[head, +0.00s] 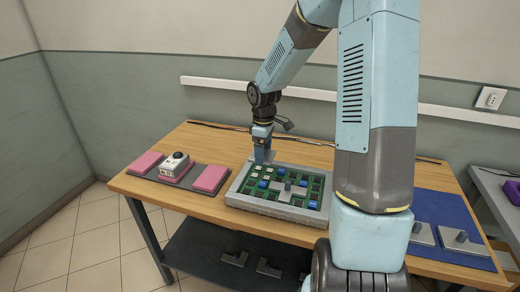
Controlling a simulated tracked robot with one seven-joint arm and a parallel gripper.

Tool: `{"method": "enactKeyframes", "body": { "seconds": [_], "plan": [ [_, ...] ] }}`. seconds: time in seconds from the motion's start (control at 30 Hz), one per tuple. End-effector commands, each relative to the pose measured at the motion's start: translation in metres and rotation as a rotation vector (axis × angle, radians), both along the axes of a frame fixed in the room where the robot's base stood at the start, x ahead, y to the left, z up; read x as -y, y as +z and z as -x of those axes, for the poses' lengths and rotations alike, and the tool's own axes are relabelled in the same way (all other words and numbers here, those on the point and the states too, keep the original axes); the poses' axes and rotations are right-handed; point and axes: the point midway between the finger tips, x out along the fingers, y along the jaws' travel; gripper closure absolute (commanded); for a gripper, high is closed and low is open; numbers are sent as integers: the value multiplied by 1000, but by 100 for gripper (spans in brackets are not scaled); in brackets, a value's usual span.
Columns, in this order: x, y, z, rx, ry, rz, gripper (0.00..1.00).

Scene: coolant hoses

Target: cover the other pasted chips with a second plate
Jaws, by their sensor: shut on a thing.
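A green board (248,196) with several dark and pale chips sits in a grey tray (270,208) on the table. Several chips carry blue pads or paste. A grey plate (281,194) with an upright grip lies over chips near the middle of the board. My gripper (263,156) points down at the tray's far left edge. It is shut on a small grey piece that looks like a plate (271,155), mostly hidden by the fingers. Whether this piece touches the board cannot be told.
Two grey plates with grips (421,233) and (462,242) lie on a blue mat (440,206) at right. A dark mat at left holds pink blocks (209,178) and a white device with a dark knob (175,166).

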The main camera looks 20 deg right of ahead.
Motion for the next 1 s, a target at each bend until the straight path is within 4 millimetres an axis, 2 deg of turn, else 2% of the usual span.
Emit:
{"method": "enactKeyframes", "body": {
  "seconds": [0.5, 1.0],
  "plan": [
    [-1, -38, 0, -1, -1, -1, 57],
    [-1, -46, 0, 0, 0, 0, 57]
  ]
}}
